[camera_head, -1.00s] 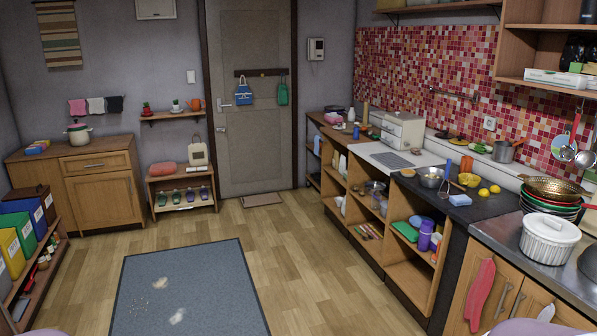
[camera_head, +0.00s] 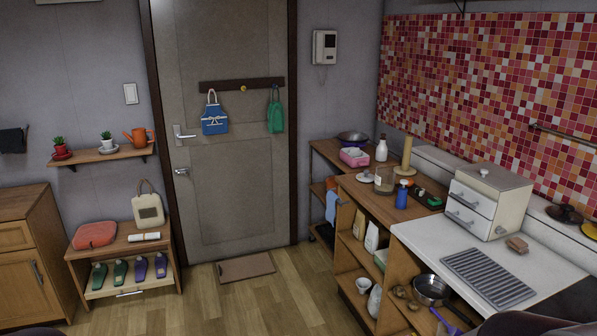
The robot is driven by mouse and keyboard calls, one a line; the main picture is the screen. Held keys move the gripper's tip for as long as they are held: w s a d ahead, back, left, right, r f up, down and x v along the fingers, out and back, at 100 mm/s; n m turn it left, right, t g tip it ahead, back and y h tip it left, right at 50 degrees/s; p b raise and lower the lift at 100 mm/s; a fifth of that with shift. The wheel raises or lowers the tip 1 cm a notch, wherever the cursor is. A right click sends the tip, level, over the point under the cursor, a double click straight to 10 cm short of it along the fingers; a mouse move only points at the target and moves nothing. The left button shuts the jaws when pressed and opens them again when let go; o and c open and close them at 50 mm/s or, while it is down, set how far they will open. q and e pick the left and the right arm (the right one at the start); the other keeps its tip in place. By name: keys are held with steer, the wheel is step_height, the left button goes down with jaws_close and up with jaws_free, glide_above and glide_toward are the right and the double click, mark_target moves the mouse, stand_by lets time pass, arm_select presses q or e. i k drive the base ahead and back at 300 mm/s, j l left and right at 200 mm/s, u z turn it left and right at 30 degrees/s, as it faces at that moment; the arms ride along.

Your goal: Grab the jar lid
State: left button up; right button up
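A small pale round piece (camera_head: 366,177) lies on the wooden counter (camera_head: 352,188); it looks like the jar lid, but it is too small to be sure. A glass jar (camera_head: 384,182) stands just right of it, and I cannot make out whether it is covered. Neither of my grippers is in view. Dark rounded shapes at the bottom corners may be parts of my arms.
A blue bottle (camera_head: 402,195), a paper-roll stand (camera_head: 407,156), a pink container (camera_head: 354,157) and a white bottle (camera_head: 381,149) stand around the jar. A white drawer box (camera_head: 487,202) is nearer on the right. Floor (camera_head: 290,300) is clear left of the counter.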

mark_target(366, 177)
steer(key=i, duration=4.15)
steer(key=i+z, duration=0.2)
steer(key=z, duration=0.25)
steer(key=i+j+z, duration=0.1)
steer(key=z, duration=0.4)
steer(key=i+j+z, duration=0.2)
steer(key=z, duration=0.25)
steer(key=i+j+z, duration=0.2)
steer(key=z, duration=0.25)
steer(key=i+j+z, duration=0.1)
steer(key=j+z, duration=0.2)
steer(key=z, duration=0.15)
steer(key=j+z, duration=0.3)
steer(key=z, duration=1.5)
steer(key=i+j, duration=0.05)
